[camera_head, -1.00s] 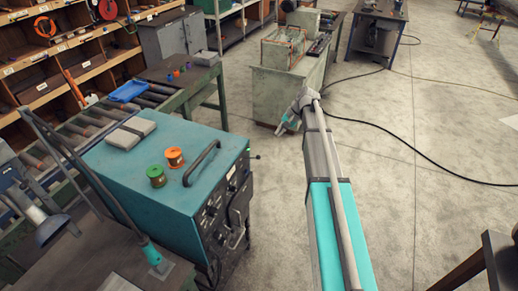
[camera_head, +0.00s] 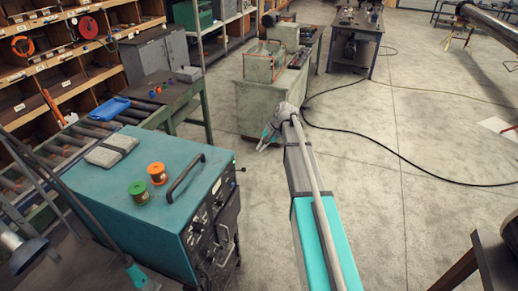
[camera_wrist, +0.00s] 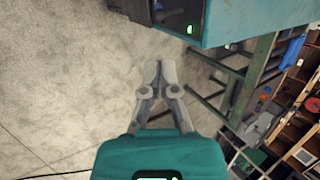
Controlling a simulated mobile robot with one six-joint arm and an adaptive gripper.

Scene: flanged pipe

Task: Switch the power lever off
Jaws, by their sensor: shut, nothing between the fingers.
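A teal power unit (camera_head: 140,185) stands at the left in the head view, with a dark control panel (camera_head: 212,215) of knobs on its right-hand face. A lever cannot be told apart on this panel at this size. My gripper (camera_head: 264,148) is out over the floor to the right of the unit, apart from it. In the wrist view my gripper (camera_wrist: 159,66) is shut and empty, its fingers together. The unit's teal side (camera_wrist: 240,20) and a dark part of its panel (camera_wrist: 175,14) with a small green light show at the top, beyond the fingertips.
Green and orange spools (camera_head: 157,173), a grey pad and a curved handle (camera_head: 186,177) are on the unit's top. A roller conveyor (camera_head: 85,135) and shelves stand behind. A pale cabinet (camera_head: 262,105) is beyond my gripper.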

